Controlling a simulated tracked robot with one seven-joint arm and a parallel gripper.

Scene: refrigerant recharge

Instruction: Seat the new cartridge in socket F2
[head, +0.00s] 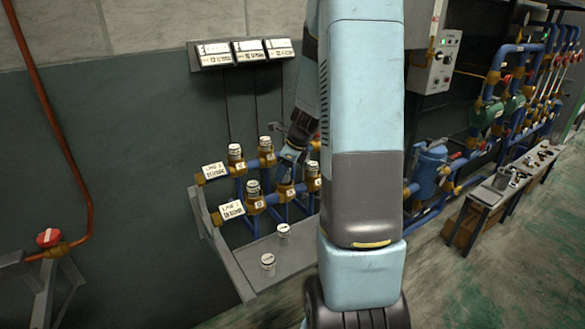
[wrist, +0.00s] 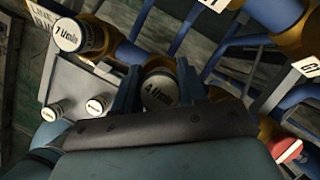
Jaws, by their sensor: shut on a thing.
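My gripper (wrist: 157,85) has its two blue fingers closed on a cartridge (wrist: 160,92) with a pale, marked cap, seen end-on in the wrist view. Its lower part is hidden, so I cannot tell how it sits relative to a socket. In the head view my gripper (head: 290,155) is over the lower brass row, near a brass socket (head: 285,191), partly hidden by my arm. A capped cartridge (wrist: 77,34) stands in the neighbouring socket; it also shows in the head view (head: 253,188). The letters on the sockets are too small to read surely.
Two loose white-capped cartridges (head: 267,262) (head: 283,231) stand on the grey tray (head: 240,262). Capped cartridges (head: 236,152) (head: 314,168) stand in other sockets. A red handle (wrist: 287,149) is at the lower right of the wrist view. Blue pipes surround the gripper closely.

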